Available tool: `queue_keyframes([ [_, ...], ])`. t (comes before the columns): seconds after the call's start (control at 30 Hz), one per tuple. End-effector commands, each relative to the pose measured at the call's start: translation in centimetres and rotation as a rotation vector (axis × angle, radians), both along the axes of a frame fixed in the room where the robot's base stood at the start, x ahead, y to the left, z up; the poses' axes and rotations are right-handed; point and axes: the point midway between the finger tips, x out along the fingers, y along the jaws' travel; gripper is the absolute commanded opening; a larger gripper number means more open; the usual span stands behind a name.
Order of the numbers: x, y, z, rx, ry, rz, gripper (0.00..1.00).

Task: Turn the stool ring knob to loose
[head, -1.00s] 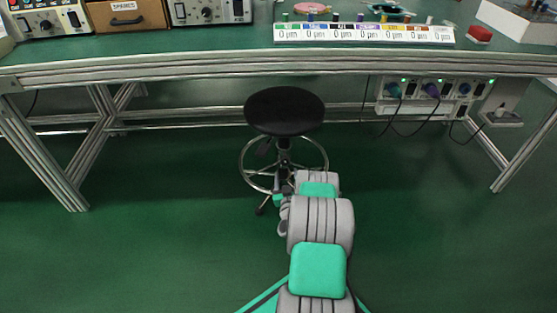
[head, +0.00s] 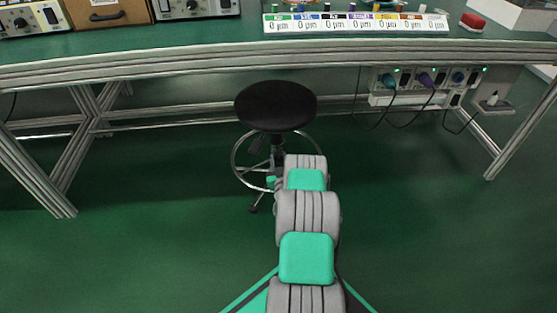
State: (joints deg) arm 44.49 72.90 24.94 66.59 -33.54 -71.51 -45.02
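A black round-seated stool (head: 275,106) stands on the green floor in front of the bench, in the middle of the head view. Its chrome foot ring (head: 236,163) circles the column below the seat. My arm reaches forward from the bottom of the view toward the stool's lower column. My arm hides the right front part of the ring, part of the column and most of the base. The ring knob cannot be made out. My gripper is hidden behind my own arm links, so its fingers do not show.
A workbench (head: 300,66) with metal-profile legs spans the view behind the stool. A socket panel (head: 425,84) with hanging cables is under its right side. A labelled strip (head: 356,23) lies on top. The floor left and right of the stool is clear.

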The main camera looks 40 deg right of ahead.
Motion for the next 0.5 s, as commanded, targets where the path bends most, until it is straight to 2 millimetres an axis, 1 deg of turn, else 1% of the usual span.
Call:
queue_keyframes([
  [0.03, 0.00, 0.00, 0.01, 0.000, 0.000, 0.000, 0.33],
  [0.07, 0.00, 0.00, 0.01, 0.000, 0.000, 0.000, 0.30],
  [0.43, -0.01, 0.01, 0.01, 0.000, 0.000, 0.000, 0.00],
  [0.5, -0.01, 0.00, 0.02, 0.000, 0.000, 0.000, 0.00],
])
